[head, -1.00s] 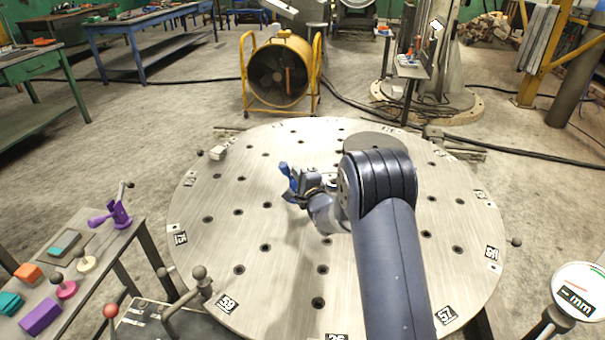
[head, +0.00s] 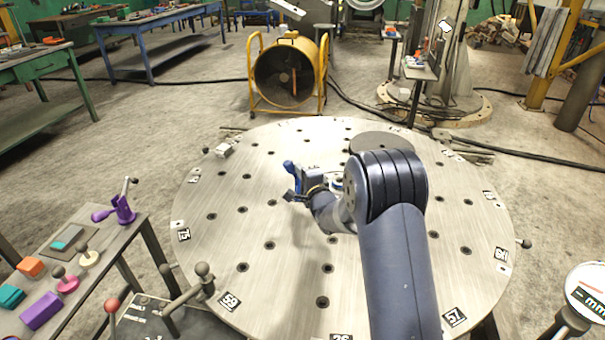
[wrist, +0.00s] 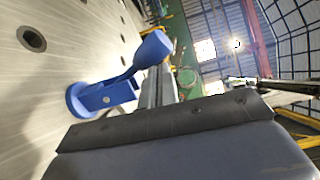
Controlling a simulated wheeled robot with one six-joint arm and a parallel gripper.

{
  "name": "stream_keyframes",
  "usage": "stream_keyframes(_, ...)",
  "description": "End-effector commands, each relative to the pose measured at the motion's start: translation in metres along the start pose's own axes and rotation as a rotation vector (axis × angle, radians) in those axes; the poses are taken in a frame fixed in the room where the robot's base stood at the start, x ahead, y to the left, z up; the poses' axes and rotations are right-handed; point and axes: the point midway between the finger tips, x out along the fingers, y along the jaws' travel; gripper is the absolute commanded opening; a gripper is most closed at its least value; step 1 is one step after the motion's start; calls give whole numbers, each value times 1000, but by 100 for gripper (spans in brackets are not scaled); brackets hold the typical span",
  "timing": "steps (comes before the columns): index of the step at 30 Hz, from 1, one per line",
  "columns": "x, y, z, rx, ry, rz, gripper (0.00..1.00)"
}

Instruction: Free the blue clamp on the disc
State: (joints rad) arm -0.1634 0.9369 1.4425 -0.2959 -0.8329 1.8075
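The blue clamp (head: 289,167) stands on the large round steel disc (head: 225,245), partly hidden behind my gripper (head: 300,192) in the head view. In the wrist view the clamp's round foot and body (wrist: 105,95) show at left centre, with its wide-ended handle (wrist: 152,48) sticking up to the right. My gripper is low over the disc, right beside the clamp. A broad grey gripper part with a dark edge fills the bottom of the wrist view. I cannot tell whether the fingers touch the clamp or how far apart they are.
A side table at lower left holds a purple clamp (head: 122,208), a purple block (head: 42,310), an orange block (head: 31,266) and knobs. A small pale block (head: 223,150) sits at the disc's far left rim. A dial (head: 588,292) stands at lower right. A yellow fan (head: 285,75) stands beyond.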

Motion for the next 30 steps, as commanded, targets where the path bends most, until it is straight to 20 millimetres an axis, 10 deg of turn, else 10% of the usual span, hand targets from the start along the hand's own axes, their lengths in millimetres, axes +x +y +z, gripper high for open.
stream_keyframes(30,2,24,42,-528,-3,26,0)
